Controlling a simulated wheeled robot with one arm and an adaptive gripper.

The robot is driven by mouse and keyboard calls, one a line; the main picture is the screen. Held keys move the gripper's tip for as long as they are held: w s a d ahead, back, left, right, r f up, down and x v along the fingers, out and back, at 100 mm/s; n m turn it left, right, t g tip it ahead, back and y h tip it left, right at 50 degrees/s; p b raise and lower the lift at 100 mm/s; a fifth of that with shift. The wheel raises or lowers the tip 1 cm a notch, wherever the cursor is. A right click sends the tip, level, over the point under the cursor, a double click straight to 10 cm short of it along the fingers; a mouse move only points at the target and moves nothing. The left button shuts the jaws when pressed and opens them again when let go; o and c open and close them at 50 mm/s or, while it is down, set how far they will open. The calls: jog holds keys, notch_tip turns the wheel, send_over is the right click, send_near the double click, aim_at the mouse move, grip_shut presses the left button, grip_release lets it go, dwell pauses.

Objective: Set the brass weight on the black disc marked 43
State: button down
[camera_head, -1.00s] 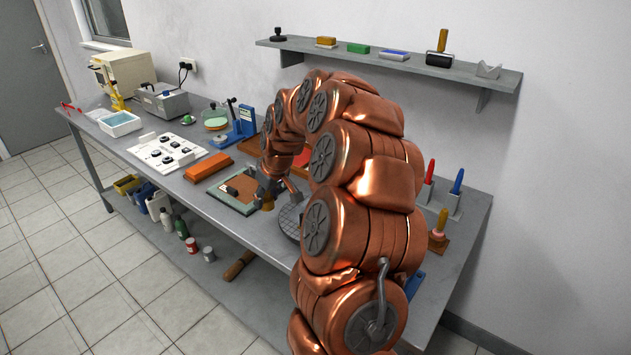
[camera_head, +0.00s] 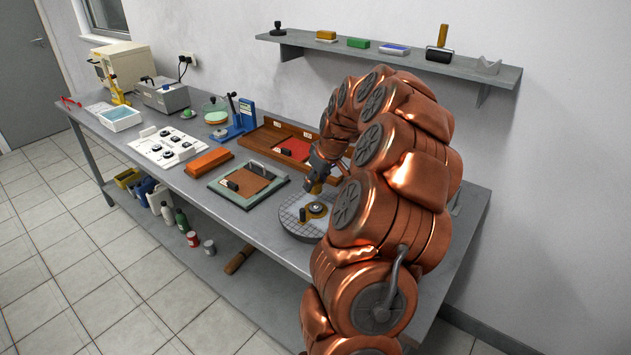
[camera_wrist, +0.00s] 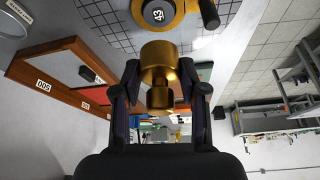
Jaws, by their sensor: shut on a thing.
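The brass weight (camera_wrist: 160,62) is a stepped cylinder held between the two fingers of my gripper (camera_wrist: 160,80). In the head view my gripper (camera_head: 320,176) is over the round gridded plate at the front right of the bench, partly hidden by my arm, with the brass weight (camera_head: 314,188) below it. The black disc marked 43 (camera_wrist: 155,12) is at the top edge of the wrist view, with brass-coloured material around it. In the head view the disc (camera_head: 318,208) sits on the round plate, just below the weight. The weight appears apart from the disc.
The round gridded plate (camera_head: 290,226) also carries a dark upright piece (camera_head: 302,214) close to the disc. A green-edged board (camera_head: 222,193) lies to its left and a wooden tray (camera_head: 262,136) behind. My arm hides the bench's right end.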

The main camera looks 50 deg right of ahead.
aim_at(318, 193)
jog(key=shift+s+f+b, duration=0.1)
jog(key=shift+s+b, duration=0.05)
jog(key=shift+b, duration=0.4)
jog(key=shift+f+b, duration=1.7)
jog(key=shift+f, duration=1)
jog(key=shift+f, duration=0.15)
jog(key=c, duration=0.5)
grip_release()
jog(key=shift+c, duration=0.2)
jog(key=c, duration=0.5)
jog(key=shift+c, duration=0.2)
